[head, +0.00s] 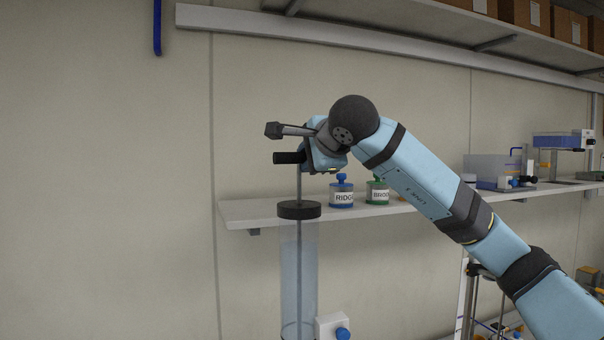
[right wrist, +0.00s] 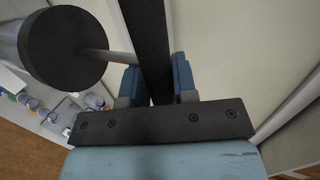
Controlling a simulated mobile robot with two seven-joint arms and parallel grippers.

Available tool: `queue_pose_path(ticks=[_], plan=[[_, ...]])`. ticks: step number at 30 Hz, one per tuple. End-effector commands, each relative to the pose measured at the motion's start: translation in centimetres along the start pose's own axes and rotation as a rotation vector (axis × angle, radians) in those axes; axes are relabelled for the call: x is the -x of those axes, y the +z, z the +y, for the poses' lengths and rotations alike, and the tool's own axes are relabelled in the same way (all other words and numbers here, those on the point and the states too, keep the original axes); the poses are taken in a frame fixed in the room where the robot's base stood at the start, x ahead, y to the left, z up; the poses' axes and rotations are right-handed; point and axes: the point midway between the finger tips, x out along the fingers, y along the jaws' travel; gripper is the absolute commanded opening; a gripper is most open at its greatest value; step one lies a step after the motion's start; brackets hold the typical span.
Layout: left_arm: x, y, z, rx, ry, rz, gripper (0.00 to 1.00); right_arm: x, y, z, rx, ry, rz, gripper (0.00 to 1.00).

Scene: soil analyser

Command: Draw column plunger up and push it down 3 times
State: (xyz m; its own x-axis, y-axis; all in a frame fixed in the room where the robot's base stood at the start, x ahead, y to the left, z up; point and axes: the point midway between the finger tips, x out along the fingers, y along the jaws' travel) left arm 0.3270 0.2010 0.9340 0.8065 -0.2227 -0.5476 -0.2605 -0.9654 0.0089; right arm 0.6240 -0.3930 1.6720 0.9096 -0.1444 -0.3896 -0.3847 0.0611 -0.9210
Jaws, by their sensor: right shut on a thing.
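The column (head: 298,275) is a clear upright tube with a black cap (head: 299,210). A thin grey plunger rod (head: 298,184) rises from the cap to a black bar handle (head: 286,158), which stands well above the cap. My right gripper (head: 312,158) is shut on the handle, coming from the right. In the right wrist view, the black handle bar (right wrist: 147,35) lies between the two blue-grey fingers of my right gripper (right wrist: 158,82). The rod (right wrist: 110,55) runs from the bar to the round cap (right wrist: 65,48). My left gripper is not in view.
A white wall shelf (head: 250,214) behind the column holds a blue-lidded jar (head: 341,192) and a green-lidded jar (head: 377,191). A white fitting with a blue knob (head: 342,333) sits beside the column's lower part. The wall area left of the column is clear.

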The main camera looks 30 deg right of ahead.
Motion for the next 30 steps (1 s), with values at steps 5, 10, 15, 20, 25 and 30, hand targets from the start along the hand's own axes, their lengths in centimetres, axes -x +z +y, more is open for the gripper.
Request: queue_pose_path(ticks=[5, 10, 15, 20, 25, 30], plan=[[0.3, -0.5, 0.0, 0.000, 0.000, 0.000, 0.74, 0.9, 0.0, -2.2, 0.000, -0.003, 0.000, 0.02], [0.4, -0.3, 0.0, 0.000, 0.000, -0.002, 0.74, 1.7, 0.0, -4.0, 0.000, -0.003, 0.000, 0.02], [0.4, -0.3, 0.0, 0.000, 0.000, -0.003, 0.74, 2.5, 0.0, -5.8, 0.000, -0.002, 0.000, 0.02], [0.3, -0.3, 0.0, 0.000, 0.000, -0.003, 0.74, 2.9, 0.0, -6.8, 0.001, -0.001, 0.000, 0.02], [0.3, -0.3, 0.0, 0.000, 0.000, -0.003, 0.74, 2.9, 0.0, -6.9, 0.002, 0.000, 0.000, 0.02], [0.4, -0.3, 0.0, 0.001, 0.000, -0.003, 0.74, 2.9, 0.0, -6.9, 0.002, 0.000, 0.000, 0.02]])
